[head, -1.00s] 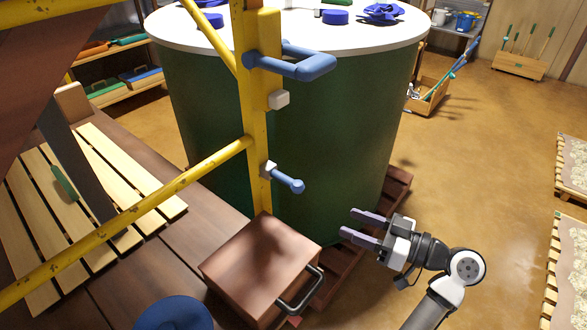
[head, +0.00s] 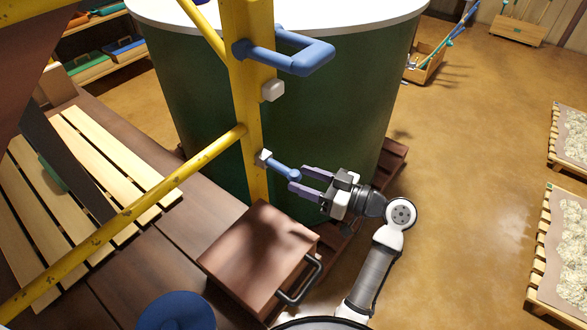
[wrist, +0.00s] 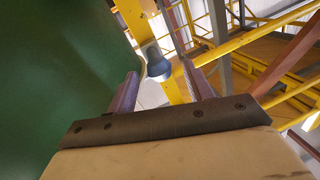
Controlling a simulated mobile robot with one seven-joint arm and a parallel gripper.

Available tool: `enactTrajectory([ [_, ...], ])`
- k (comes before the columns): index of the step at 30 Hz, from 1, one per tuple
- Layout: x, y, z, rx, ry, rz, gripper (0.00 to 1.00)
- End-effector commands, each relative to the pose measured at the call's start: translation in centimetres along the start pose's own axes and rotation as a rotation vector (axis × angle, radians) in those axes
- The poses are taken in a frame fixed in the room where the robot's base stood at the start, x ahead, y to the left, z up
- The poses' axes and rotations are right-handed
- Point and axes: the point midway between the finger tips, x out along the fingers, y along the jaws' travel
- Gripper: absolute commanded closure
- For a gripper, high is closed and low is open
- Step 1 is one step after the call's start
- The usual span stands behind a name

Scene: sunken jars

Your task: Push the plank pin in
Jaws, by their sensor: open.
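The blue pin (head: 283,171) with a rounded knob end sticks out of a small white block (head: 263,158) on the yellow post, in the middle of the head view. My gripper (head: 297,179) is open, its two purple fingers pointing left at the knob. In the wrist view, the knob (wrist: 158,66) shows end-on in the gap between the fingertips, with the yellow post behind it. I cannot tell whether the fingers touch it. Nothing is held.
A blue handle (head: 295,58) juts from the post above the pin. A large green vat (head: 330,120) stands close behind. A brown box (head: 258,250) with a dark handle sits below my gripper. A sloping yellow rail (head: 150,197) crosses the left. Open floor lies to the right.

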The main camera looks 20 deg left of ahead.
Motion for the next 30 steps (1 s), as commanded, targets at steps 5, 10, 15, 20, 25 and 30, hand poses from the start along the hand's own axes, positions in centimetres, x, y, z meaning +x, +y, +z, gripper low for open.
enactTrajectory([
  [5,2.4,-0.1,-0.1,0.002,-0.001,-0.002,0.48],
  [10,3.3,0.0,0.0,0.001,-0.001,0.000,0.48],
  [15,3.4,0.0,0.1,0.001,-0.001,0.001,0.48],
  [20,3.3,0.0,0.1,0.001,-0.001,0.001,0.58],
  [25,3.3,0.0,0.1,0.000,-0.001,0.001,0.80],
  [30,3.3,0.0,0.0,0.000,-0.001,0.000,1.00],
])
